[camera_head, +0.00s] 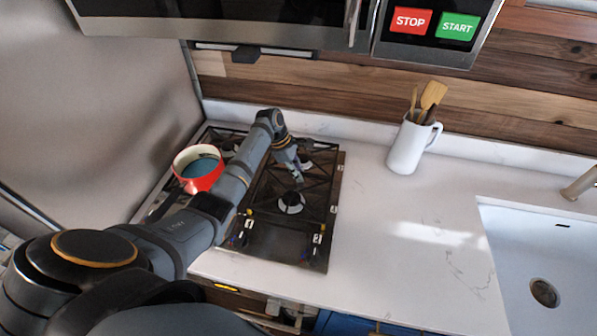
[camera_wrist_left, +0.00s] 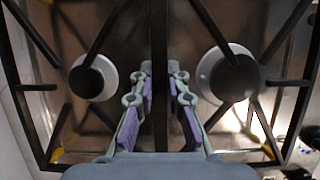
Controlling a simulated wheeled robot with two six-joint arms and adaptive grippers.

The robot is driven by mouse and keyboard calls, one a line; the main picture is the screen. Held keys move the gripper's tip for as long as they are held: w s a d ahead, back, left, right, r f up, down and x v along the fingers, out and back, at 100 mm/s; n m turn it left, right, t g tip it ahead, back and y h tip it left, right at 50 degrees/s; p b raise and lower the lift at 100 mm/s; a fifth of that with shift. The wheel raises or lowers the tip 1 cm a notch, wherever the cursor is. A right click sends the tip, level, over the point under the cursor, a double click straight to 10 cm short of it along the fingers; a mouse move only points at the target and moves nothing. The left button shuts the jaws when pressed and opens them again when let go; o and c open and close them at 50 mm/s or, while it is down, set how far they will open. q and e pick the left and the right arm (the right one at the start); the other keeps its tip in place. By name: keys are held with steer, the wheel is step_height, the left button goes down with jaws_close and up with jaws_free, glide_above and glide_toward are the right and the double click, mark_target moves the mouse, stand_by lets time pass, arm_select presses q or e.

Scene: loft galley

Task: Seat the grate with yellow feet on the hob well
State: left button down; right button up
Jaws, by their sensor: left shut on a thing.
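The black grate with yellow feet (camera_wrist_left: 278,84) fills much of the left wrist view, its bars crossing above two round burners. Yellow shows at its near corners, such as a yellow foot (camera_wrist_left: 57,155). My left gripper (camera_wrist_left: 159,82) is shut on the grate's middle bar, a finger on each side. In the head view the left gripper (camera_head: 298,176) reaches down over the right half of the dark hob (camera_head: 275,245). The grate's bars there are dark against the hob well, so I cannot tell whether it is seated or raised. My right gripper is not in view.
A red pot (camera_head: 203,181) stands on the left part of the hob, close to my left arm. A white jug with wooden utensils (camera_head: 407,148) stands behind, right of the hob. The counter (camera_head: 400,235) between hob and sink (camera_head: 515,245) is clear. A microwave (camera_head: 330,20) overhangs the back.

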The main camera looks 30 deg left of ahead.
arm_select(q)
steer(key=shift+f+p, duration=0.15)
steer(key=shift+p, duration=0.25)
stand_by(0.3)
steer(key=c, duration=1.3)
jaws_free()
steer(key=shift+s+f, duration=0.1)
step_height(320, 180, up, 5)
steer(key=p, duration=0.6)
steer(key=shift+r+p, duration=0.7)
steer(key=shift+r, duration=0.4)
